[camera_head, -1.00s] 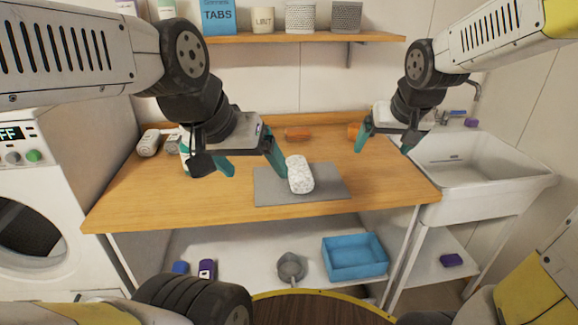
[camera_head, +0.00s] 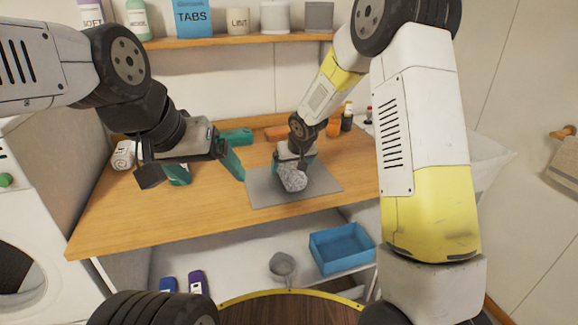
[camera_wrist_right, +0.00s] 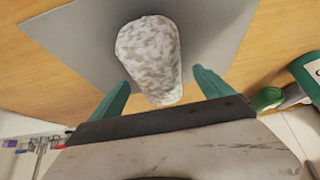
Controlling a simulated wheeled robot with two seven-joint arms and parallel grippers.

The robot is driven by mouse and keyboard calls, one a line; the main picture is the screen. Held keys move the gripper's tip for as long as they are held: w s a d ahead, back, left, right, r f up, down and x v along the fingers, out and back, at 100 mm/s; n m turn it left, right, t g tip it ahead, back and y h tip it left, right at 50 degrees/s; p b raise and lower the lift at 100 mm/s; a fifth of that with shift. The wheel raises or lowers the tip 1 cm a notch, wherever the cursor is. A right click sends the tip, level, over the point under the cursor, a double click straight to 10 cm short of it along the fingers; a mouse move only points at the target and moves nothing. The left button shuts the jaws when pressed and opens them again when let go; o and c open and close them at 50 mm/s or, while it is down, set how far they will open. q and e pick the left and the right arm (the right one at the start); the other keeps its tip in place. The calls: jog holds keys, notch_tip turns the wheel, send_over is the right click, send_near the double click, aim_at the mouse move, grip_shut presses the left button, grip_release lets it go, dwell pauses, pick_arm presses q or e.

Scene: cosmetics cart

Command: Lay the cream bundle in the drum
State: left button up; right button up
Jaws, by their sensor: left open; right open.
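A pale speckled bundle (camera_head: 292,178) lies on the grey mat (camera_head: 325,180) on the wooden worktop; it also shows in the right wrist view (camera_wrist_right: 150,60). My right gripper (camera_head: 296,163) is open at the bundle's far end. In the right wrist view its fingers (camera_wrist_right: 162,90) stand either side of the bundle's near end, with gaps showing. Another pale roll (camera_head: 123,155) lies at the worktop's left end. My left gripper (camera_head: 207,170) is open and empty above the worktop, left of the mat. The drum (camera_head: 18,262) shows only as a dark round opening in the white washer at far left.
Teal (camera_head: 236,137) and orange (camera_head: 277,132) rolls lie at the back of the worktop. Small bottles (camera_head: 347,117) stand at the back right. A blue bin (camera_head: 342,250) and a grey scoop (camera_head: 281,267) sit on the lower shelf. The worktop's front left is clear.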

aim_at(291, 166)
jog(key=x, duration=0.3)
jog(key=shift+d+f, duration=0.1)
jog(key=shift+f, duration=0.2)
jog(key=shift+c, duration=0.2)
jog(key=shift+r, duration=0.1)
jog(key=c, duration=1.8)
jog(key=shift+o, duration=0.2)
